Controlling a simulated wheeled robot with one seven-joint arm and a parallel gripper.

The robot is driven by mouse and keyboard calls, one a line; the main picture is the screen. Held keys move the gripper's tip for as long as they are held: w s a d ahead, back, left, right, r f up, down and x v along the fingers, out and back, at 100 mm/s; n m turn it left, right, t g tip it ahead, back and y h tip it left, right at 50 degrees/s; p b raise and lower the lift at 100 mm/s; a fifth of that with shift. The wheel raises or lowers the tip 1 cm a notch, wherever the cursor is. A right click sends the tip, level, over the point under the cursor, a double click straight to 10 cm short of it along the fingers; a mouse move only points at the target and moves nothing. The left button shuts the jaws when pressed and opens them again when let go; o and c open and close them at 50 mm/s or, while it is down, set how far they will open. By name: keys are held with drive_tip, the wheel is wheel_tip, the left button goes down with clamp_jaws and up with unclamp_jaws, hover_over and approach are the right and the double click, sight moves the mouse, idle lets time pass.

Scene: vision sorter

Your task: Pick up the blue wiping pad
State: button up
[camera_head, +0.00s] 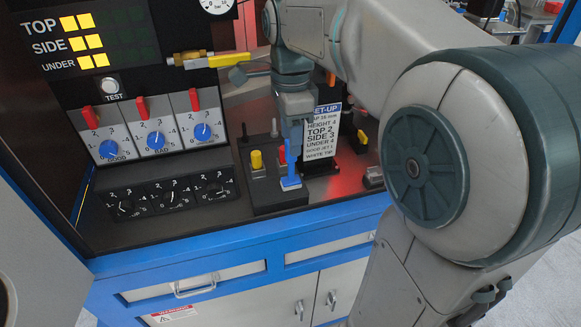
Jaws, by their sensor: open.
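A bright blue piece (291,179), which looks like the blue wiping pad, stands on a dark block (262,199) near the front of the machine's deck. My gripper (295,140) points down directly above it, with its fingers around or just in front of the blue piece's upper part. The jaws are open, though the gap between them is hard to make out. I cannot tell whether the fingers touch the blue piece.
A yellow knob (257,160) and a red-topped piece (282,155) stand close by. A white set-up card (322,135) is just right of my gripper. A panel with blue dials (156,140) and red switches stands left. A yellow-handled valve (205,60) is behind.

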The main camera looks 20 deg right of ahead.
sight(291, 161)
drive_tip(key=shift+w+f, duration=0.15)
drive_tip(key=shift+f, duration=1.2)
drive_tip(key=shift+w+f, duration=0.1)
drive_tip(key=shift+f, duration=1.2)
clamp_jaws()
